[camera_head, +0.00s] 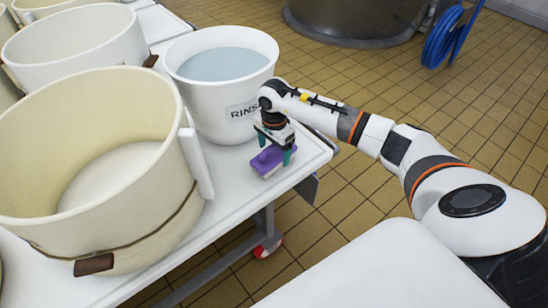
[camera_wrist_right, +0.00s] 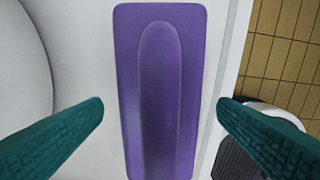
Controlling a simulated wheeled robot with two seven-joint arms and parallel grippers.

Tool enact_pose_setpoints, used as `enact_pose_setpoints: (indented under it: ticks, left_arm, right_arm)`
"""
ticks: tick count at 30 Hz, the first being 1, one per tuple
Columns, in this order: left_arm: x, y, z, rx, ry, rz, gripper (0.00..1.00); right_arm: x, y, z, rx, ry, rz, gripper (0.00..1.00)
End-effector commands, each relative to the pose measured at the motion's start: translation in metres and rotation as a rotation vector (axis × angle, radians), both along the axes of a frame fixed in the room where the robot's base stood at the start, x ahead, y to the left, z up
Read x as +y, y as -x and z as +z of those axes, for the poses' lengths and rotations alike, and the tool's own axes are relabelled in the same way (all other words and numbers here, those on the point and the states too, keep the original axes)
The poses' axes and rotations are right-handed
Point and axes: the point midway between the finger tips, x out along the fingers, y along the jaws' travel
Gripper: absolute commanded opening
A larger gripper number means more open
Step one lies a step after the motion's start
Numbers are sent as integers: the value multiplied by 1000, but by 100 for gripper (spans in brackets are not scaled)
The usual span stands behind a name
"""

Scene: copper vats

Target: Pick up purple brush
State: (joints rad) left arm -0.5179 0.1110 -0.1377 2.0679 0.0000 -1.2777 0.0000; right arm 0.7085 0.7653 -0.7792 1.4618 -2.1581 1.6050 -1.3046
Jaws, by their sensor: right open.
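The purple brush (camera_head: 266,161) lies on the white table near its right edge, in front of the rinse bucket. It has a flat purple block with a raised rounded grip along its top. In the right wrist view the brush (camera_wrist_right: 160,90) runs lengthwise between the two green fingers. My right gripper (camera_head: 274,152) is just above the brush, pointing down and hiding part of it. Its fingers (camera_wrist_right: 160,118) are open, one on each side of the brush, with a visible gap on both sides. My left gripper is not in view.
A white bucket (camera_head: 221,90) labelled "RINS…" holds water right behind my right gripper. Large cream tubs (camera_head: 165,215) fill the left of the white table (camera_head: 228,208). The table edge is close to the brush's right. Tiled floor lies beyond, with a blue hose (camera_head: 441,40) at the back.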

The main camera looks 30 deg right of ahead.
Motion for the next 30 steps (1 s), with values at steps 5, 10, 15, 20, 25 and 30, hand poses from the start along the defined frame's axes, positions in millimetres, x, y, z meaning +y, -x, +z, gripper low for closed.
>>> enact_pose_setpoints:
  ticks: [5,10,15,20,25,30]
  left_arm:
    - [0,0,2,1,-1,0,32]
    - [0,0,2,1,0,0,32]
    - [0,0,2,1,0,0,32]
    - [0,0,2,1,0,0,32]
    - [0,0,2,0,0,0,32]
    - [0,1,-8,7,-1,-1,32]
  right_arm:
    - [-1,0,-3,-2,1,-1,82]
    - [0,0,-3,-1,1,-1,70]
    - [0,0,-3,-1,1,-1,43]
    - [0,-1,-2,-2,1,-1,28]
    - [-1,-1,0,-3,0,-1,28]
    - [-1,-2,23,-7,2,-1,28]
